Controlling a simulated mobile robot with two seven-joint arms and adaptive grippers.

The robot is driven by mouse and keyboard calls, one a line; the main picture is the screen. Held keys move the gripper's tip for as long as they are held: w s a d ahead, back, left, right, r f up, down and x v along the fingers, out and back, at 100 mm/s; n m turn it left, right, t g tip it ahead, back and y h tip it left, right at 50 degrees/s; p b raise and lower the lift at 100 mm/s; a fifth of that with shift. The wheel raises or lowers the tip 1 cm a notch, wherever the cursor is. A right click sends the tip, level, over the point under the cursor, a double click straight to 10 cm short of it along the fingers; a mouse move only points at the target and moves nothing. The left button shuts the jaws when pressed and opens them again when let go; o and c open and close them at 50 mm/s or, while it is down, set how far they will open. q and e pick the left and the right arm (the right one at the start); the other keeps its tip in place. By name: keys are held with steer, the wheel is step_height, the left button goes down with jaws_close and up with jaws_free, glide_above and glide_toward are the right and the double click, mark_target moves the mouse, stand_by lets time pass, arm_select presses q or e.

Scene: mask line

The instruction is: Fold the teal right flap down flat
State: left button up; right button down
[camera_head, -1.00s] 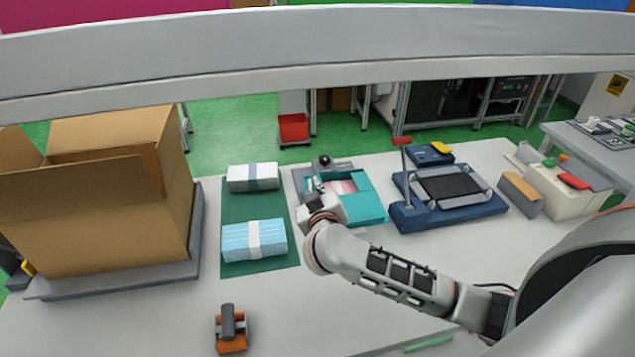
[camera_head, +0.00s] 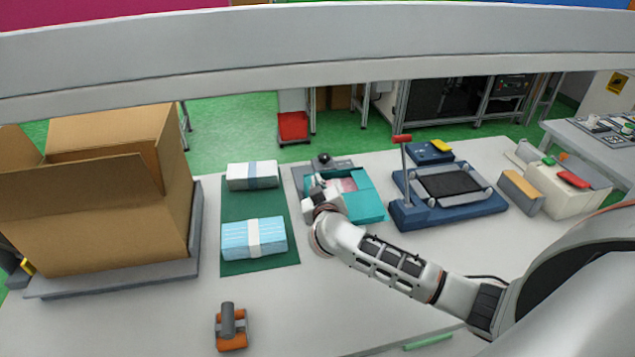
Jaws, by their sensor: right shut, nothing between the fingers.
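The teal box (camera_head: 366,204) sits on a grey base near the middle of the table, with something pinkish-white in its opening. Its teal right flap appears to lie on the box's right side; its exact angle is hard to tell. My right gripper (camera_head: 317,188) is at the left part of the box, shut and empty. My right wrist hides the box's front left corner, and the fingertips are small in the view. My left gripper is not in view.
A large cardboard box (camera_head: 95,220) stands at the left. White (camera_head: 240,176) and blue (camera_head: 245,240) mask stacks lie on a green mat (camera_head: 270,266). A blue machine (camera_head: 450,207) with a red-topped post stands right. A tape dispenser (camera_head: 230,332) is in front.

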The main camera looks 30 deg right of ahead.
steer(key=shift+s+d+f+m+y, duration=0.1)
steer(key=shift+d+f+m+y, duration=0.25)
steer(key=shift+m, duration=0.55)
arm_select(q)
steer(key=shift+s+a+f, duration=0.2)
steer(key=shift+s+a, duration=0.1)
arm_select(e)
steer(key=shift+d+f, duration=0.3)
steer(key=shift+f, duration=0.1)
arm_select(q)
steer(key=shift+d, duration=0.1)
